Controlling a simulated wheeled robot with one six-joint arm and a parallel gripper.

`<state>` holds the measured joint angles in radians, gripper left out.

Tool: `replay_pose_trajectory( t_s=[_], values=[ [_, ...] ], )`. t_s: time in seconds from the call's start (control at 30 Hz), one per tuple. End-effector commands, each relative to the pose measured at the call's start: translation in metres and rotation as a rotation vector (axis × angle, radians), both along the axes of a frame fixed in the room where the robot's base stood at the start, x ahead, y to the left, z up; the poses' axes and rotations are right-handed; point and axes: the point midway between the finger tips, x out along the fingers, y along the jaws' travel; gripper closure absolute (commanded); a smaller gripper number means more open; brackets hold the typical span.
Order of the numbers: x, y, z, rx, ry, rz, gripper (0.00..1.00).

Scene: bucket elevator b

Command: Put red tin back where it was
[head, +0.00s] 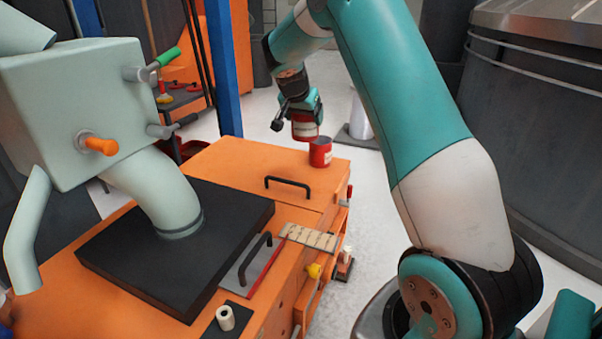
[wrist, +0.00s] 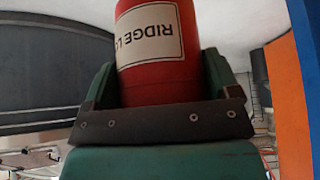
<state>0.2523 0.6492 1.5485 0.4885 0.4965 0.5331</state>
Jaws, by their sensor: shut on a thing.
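My gripper (head: 303,112) is shut on a red tin (head: 305,129) and holds it near the far right corner of the orange cabinet (head: 222,160). In the wrist view the red tin (wrist: 158,78) sits between the two green jaws, with a white label whose letters "RIDGE L" appear upside down. A second red tin (head: 320,153) with a pale label stands upright on the cabinet top, just below and right of the held tin in the head view. I cannot tell whether the two tins touch.
A black handle (head: 288,184) rises from the cabinet top near the standing tin. A pale green machine (head: 80,105) with a bent pipe stands on a black plate (head: 120,254) to the left. A blue post (head: 222,70) stands behind. A large grey drum (head: 540,120) is at right.

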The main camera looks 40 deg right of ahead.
Motion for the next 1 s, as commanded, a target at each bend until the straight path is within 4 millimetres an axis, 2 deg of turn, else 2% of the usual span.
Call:
replay_pose_trajectory(
  t_s=[0.03,0.2,0.33,0.43,0.67,0.87,1.0],
  values=[
    [-0.001,0.000,-0.021,0.002,0.006,0.000,0.49],
    [-0.001,0.000,-0.069,0.001,0.004,0.001,0.49],
    [0.000,0.000,-0.100,0.001,0.003,0.000,0.49],
    [0.000,0.000,-0.114,0.001,0.001,0.001,0.49],
    [0.000,0.000,-0.131,0.001,0.000,0.000,0.49],
    [0.000,0.000,-0.162,0.001,0.001,0.001,0.49],
    [0.000,0.000,-0.163,-0.001,-0.003,0.000,0.49]
  ],
)
